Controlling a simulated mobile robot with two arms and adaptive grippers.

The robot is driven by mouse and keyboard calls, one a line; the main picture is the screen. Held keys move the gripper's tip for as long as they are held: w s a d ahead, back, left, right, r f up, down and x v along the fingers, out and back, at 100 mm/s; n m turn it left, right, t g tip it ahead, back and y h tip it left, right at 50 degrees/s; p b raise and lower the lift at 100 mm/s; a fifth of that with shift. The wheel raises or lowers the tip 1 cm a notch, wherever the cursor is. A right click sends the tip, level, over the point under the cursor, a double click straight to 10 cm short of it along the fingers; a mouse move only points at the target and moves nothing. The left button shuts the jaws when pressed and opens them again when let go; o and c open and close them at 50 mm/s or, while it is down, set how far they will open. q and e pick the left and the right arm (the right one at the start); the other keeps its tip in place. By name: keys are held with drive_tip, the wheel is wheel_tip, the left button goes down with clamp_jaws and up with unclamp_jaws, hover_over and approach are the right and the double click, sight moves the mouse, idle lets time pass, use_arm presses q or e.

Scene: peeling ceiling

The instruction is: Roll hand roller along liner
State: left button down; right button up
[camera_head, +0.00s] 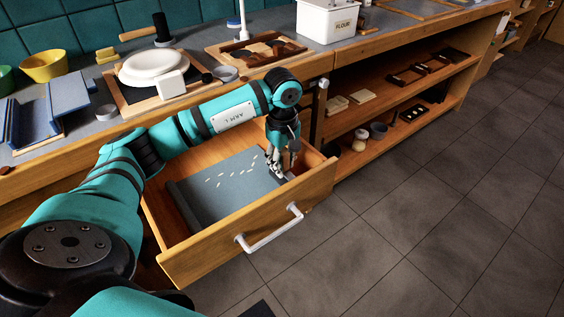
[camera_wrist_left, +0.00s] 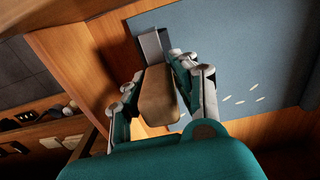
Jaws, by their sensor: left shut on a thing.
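The drawer liner (camera_head: 225,197) is a blue-grey sheet in the open wooden drawer (camera_head: 205,262), with several small pale marks on it. It also shows in the left wrist view (camera_wrist_left: 245,50). My left gripper (camera_head: 277,174) is inside the drawer near its right side, pointing down. In the left wrist view its fingers are shut on the brown handle of the hand roller (camera_wrist_left: 158,97). The roller's grey head (camera_wrist_left: 152,45) lies beyond the fingertips, at the liner's edge; whether it touches the liner I cannot tell. My right gripper is not in view.
The drawer front has a pale bar handle (camera_head: 270,230). Open shelves (camera_head: 400,95) stand to the right. The tiled floor (camera_head: 430,210) is clear.

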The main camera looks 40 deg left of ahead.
sight(283, 150)
use_arm(q)
wheel_tip(283, 150, up, 6)
drive_tip(key=p, duration=0.4)
drive_tip(key=shift+r, duration=0.45)
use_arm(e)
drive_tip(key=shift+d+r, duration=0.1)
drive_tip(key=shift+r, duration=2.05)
